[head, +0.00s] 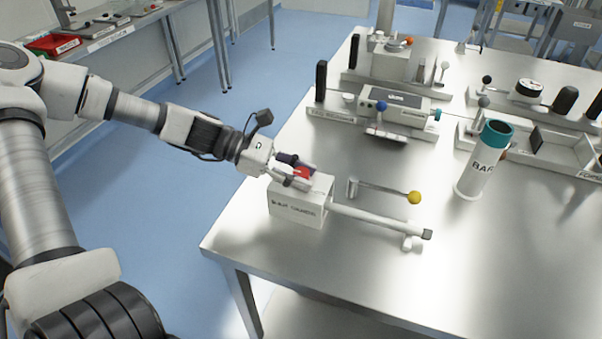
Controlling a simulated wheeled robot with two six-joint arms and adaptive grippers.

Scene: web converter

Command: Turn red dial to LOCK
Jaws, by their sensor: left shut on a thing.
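The red dial (303,172) sits on top of a white box-shaped unit (298,211) near the table's left front edge. My left gripper (297,174) comes in from the left and is shut on the dial, with its fingers around it. The fingers hide much of the dial, and I cannot read any LOCK mark or see where the dial points. The unit's front carries a dark label too small to read surely. My right gripper is not in view.
A lever with a yellow knob (414,197) and a white rod (375,221) lie right of the unit. A white cylinder with a teal rim (481,165) stands further right. Several fixtures fill the back. The front right of the table (500,270) is clear.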

